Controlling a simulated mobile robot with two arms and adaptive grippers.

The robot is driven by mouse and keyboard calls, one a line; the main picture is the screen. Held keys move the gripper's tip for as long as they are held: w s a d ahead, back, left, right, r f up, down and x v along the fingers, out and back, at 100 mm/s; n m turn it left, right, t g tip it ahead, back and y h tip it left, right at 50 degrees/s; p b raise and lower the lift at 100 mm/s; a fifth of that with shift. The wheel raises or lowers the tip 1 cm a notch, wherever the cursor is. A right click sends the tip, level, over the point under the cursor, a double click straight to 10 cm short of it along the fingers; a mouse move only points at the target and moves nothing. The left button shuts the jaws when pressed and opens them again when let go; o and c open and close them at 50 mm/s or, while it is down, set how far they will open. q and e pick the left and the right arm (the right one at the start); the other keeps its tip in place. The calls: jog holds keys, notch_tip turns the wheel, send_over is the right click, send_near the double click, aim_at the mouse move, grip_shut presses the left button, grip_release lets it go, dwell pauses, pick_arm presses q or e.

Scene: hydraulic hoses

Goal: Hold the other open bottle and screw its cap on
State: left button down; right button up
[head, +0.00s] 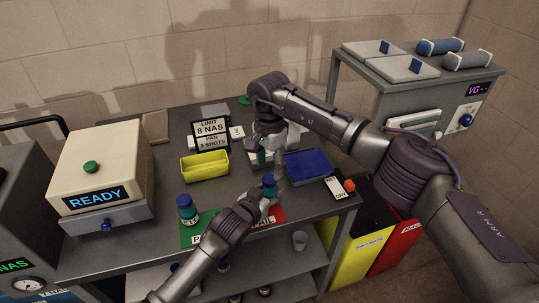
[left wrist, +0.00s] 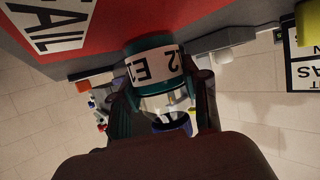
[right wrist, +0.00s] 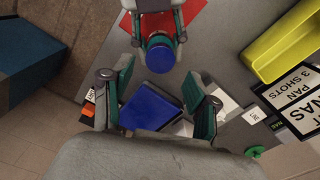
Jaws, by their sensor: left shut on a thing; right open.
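My left gripper (head: 268,196) is shut around a bottle (left wrist: 155,68) with a teal base and white label, held upright above the red mat. A blue cap (head: 269,180) sits on top of this bottle; it also shows from above in the right wrist view (right wrist: 160,58). I cannot tell how tightly it sits. My right gripper (head: 265,155) is open and empty behind and above the bottle, its pads (right wrist: 163,100) apart. Another bottle (head: 187,212) with a blue cap stands at the left end of the green mat.
A blue tray (head: 307,165) lies right of the grippers, and a yellow bin (head: 205,166) behind left. The limit sign (head: 210,135) stands at the back. The READY machine (head: 98,170) fills the table's left end. A tag with an orange knob (head: 349,186) is at the right edge.

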aim_at(270, 179)
jog(key=shift+f, duration=2.35)
